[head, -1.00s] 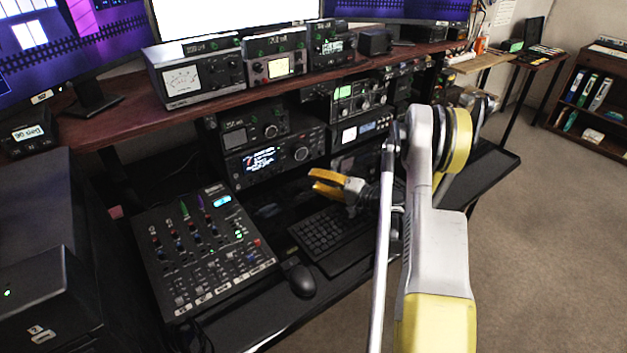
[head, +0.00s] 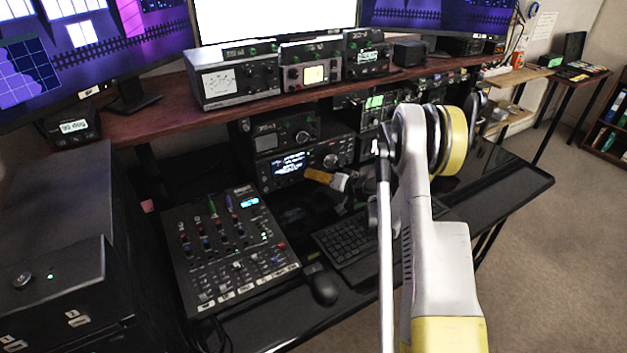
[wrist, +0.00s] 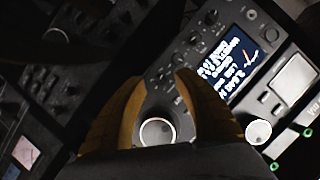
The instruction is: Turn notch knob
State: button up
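A black radio with a lit display (head: 288,163) stands under the shelf, and its large round tuning knob (head: 331,161) is at the right of its face. My gripper (head: 308,172) is just in front of the lower part of this face. In the wrist view my gripper (wrist: 160,80) has its two orange fingers apart, with the silver-rimmed large knob (wrist: 157,132) showing between them. I cannot tell whether the fingers touch it. Several small knobs (wrist: 195,38) lie between it and the display (wrist: 238,60). Labels are unreadable, so I cannot tell which is the notch knob.
A smaller radio (head: 285,132) sits on top of this one. A mixer (head: 225,250), a mouse (head: 322,287) and a keyboard (head: 350,250) lie on the desk below. The wooden shelf (head: 180,115) with more radios overhangs the space.

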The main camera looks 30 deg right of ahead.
jog(key=shift+w+a+f, duration=0.15)
jog(key=shift+w+a, duration=0.05)
jog(key=shift+w, duration=0.4)
grip_shut()
jog(key=m+y, duration=0.1)
jog(key=m, duration=0.2)
jog(key=shift+d+m+t+y, duration=0.1)
jog(key=shift+m+t+y, duration=0.2)
jog(key=shift+t+y, duration=0.1)
grip_release()
